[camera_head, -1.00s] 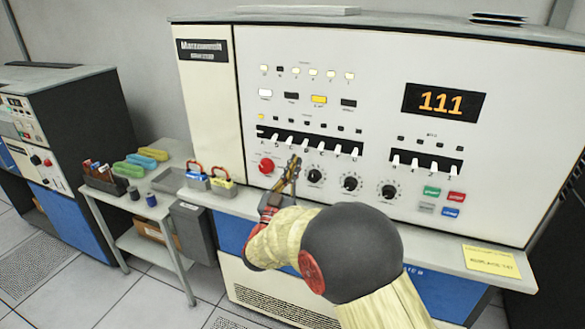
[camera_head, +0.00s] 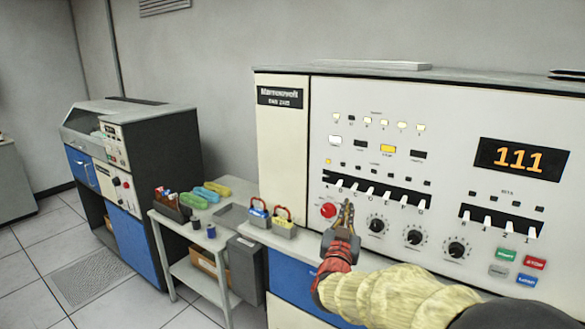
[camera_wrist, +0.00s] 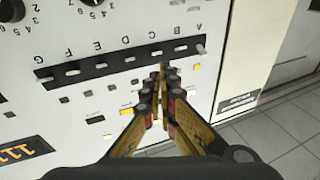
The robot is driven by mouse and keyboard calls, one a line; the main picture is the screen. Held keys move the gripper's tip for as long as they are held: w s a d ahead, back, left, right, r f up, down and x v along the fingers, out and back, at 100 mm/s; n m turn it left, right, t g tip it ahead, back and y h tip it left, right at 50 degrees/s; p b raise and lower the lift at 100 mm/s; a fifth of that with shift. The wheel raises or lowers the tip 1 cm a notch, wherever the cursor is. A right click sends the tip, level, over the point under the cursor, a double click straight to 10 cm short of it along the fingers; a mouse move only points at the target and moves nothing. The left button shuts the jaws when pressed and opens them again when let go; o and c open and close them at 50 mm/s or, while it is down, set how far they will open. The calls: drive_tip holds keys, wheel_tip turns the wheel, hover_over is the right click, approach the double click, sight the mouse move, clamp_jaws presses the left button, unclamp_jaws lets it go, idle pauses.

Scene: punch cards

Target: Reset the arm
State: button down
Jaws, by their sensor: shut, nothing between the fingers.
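My gripper (camera_head: 347,212) is raised in front of the large control panel (camera_head: 450,125), just right of its red round button (camera_head: 328,210) in the head view. Its fingers are shut and hold nothing. In the wrist view the gripper (camera_wrist: 160,75) points toward the row of lettered switches (camera_wrist: 125,62); whether it touches the panel I cannot tell. My arm reaches in from the lower right and hides part of the console's ledge. An orange display reading 111 (camera_head: 518,158) is lit at the panel's right.
Two padlock-like blocks (camera_head: 258,215) stand on the console's ledge. A side table (camera_head: 170,216) at the left holds green, yellow and blue items (camera_head: 205,193) and dark spools. A second machine (camera_head: 130,160) stands farther left. The floor (camera_head: 35,270) at the lower left is clear.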

drive_tip(key=s+a+f+n+g+y, duration=0.1)
drive_tip(key=s+a+n+g+y, duration=0.2)
drive_tip(key=s, duration=0.5)
drive_tip(key=s+a+f+n+g+y, duration=0.1)
drive_tip(key=s+g+y, duration=0.3)
drive_tip(key=s, duration=0.5)
drive_tip(key=s+d+f+g, duration=0.1)
drive_tip(key=s+f+g, duration=0.1)
drive_tip(key=s, duration=0.6)
drive_tip(key=s+d+f+g, duration=0.2)
drive_tip(key=s+f, duration=0.2)
drive_tip(key=s, duration=0.5)
drive_tip(key=s+d+f+g, duration=0.1)
drive_tip(key=s+f+g, duration=0.1)
drive_tip(key=s, duration=0.7)
drive_tip(key=shift+s+d+f+h, duration=0.15)
drive_tip(key=shift+d+f+h, duration=0.15)
drive_tip(key=shift+f, duration=0.1)
